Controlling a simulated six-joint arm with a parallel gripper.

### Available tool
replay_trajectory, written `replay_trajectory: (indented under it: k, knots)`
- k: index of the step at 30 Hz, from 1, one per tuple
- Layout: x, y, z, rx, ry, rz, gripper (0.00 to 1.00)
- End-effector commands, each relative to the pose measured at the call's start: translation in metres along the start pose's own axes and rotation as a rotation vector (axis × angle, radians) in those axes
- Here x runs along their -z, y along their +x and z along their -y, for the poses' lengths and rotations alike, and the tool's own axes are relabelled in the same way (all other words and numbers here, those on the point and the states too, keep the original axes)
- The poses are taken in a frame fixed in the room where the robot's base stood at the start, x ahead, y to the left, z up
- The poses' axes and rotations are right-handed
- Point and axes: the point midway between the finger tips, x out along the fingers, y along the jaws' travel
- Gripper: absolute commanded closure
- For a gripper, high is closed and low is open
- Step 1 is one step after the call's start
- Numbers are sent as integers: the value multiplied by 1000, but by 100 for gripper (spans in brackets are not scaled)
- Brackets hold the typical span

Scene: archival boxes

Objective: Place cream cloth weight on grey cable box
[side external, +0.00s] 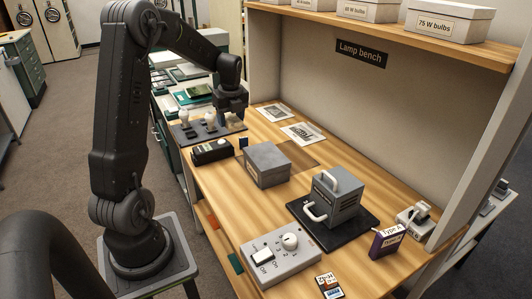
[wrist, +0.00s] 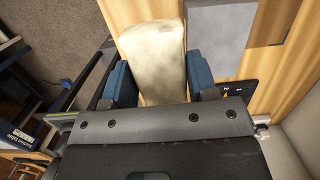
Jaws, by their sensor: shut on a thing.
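The cream cloth weight (wrist: 152,45) is a pale, soft-edged block in the wrist view. It sits between the two blue finger pads of my gripper (wrist: 160,84), which is shut on it. In the side external view my gripper (side external: 232,108) is above the back left of the bench, and I cannot make out the weight there. The grey cable box (side external: 267,164) stands on the bench nearer the camera than my gripper, with its flat lid clear. Its grey top (wrist: 220,36) also shows in the wrist view, to the right of the weight and apart from it.
A dark board with bulbs (side external: 205,128) and a black device (side external: 212,151) lie left of the box. A grey cube with white handles (side external: 337,197) stands on a black mat to the right. A switch box (side external: 281,254) is in front. Printed cards (side external: 303,133) lie behind.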

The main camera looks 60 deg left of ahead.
Motion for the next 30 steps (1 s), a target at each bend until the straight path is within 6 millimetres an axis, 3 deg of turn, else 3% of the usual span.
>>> replay_trajectory:
  k: [15,23,30]
  knots:
    - [60,51,86,2,3,1,84]
    - [67,61,95,2,-1,2,84]
    - [72,93,94,1,0,0,84]
